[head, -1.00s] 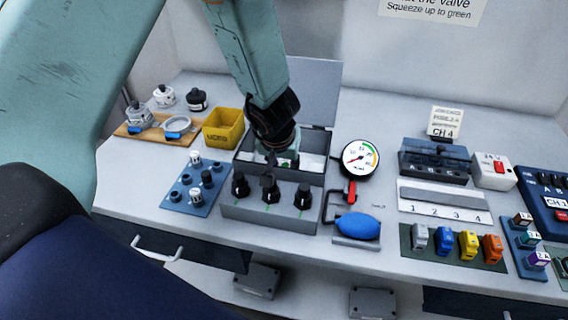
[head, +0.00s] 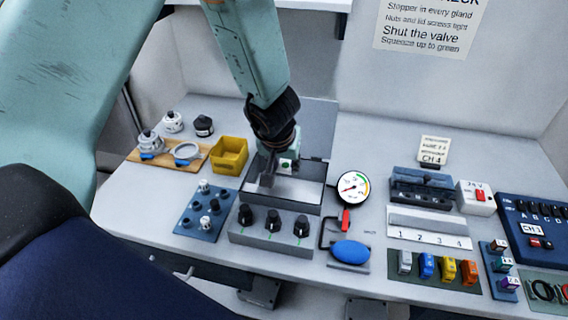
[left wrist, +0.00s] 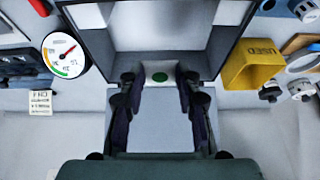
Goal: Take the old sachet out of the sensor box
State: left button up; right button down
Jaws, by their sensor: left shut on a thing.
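The sensor box (head: 315,210) stands open on the bench, its lid raised at the back and three black glands along its front. My left gripper (head: 276,172) reaches down over the rear of the box. It is shut on a pale sachet with a green dot (head: 288,163). In the left wrist view the sachet (left wrist: 160,67) shows between the fingertips, with the box's bare pale interior beyond. The fingers partly hide the sachet in the head view. My right gripper is not in view.
A yellow bin marked USED (head: 230,155) stands just left of the box. A blue tray of small parts (head: 205,222) is at the front left. A dial gauge (head: 354,189) and a blue bulb (head: 350,252) stand close on the right.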

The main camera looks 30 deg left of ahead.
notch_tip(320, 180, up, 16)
jog(key=p, duration=1.5)
